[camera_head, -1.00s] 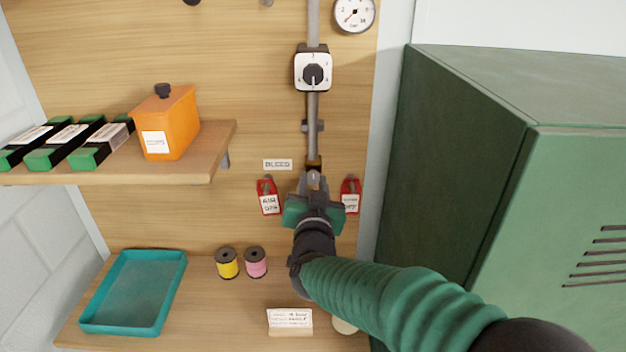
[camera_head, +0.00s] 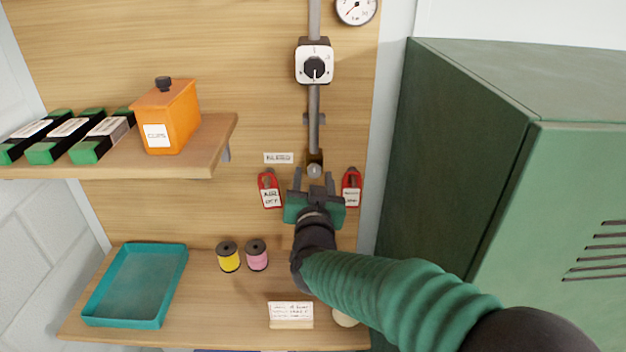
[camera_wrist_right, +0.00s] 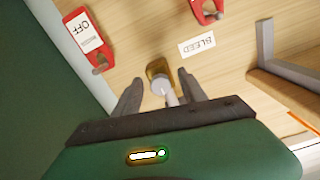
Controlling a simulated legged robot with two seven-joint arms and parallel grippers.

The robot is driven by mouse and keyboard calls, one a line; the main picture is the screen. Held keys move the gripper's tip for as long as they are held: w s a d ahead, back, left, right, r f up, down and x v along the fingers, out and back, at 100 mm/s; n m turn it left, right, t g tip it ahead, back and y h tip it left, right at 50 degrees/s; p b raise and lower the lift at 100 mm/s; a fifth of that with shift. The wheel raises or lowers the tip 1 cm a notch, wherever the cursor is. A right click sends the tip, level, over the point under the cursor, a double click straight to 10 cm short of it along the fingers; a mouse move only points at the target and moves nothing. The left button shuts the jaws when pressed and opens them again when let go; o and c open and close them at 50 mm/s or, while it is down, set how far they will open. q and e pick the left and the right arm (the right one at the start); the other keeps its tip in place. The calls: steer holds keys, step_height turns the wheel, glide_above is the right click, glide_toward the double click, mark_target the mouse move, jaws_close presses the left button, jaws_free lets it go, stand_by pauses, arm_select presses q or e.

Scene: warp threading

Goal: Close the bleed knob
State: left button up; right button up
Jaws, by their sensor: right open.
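The bleed knob (camera_head: 314,170) is a small grey round knob on a brass fitting (camera_head: 314,157) at the bottom of the vertical pipe, right of the BLEED label (camera_head: 279,158). My right gripper (camera_head: 313,178) is open just below the knob, its two fingers apart and pointing up. In the right wrist view the knob (camera_wrist_right: 161,86) shows between the spread fingers (camera_wrist_right: 163,92), with the brass fitting (camera_wrist_right: 158,68) behind it. No finger visibly touches it. My left gripper is not in view.
Red tags hang left (camera_head: 269,190) and right (camera_head: 351,188) of the gripper. A rotary switch (camera_head: 314,61) and gauge (camera_head: 356,9) are above. A green cabinet (camera_head: 455,170) bounds the right. A shelf (camera_head: 200,150) juts out at left; a teal tray (camera_head: 135,285) and spools (camera_head: 228,257) sit below.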

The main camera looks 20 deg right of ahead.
steer(key=b+v, duration=0.3)
steer(key=v, duration=1.3)
steer(key=shift+s, duration=0.4)
steer(key=shift+w+a, duration=0.1)
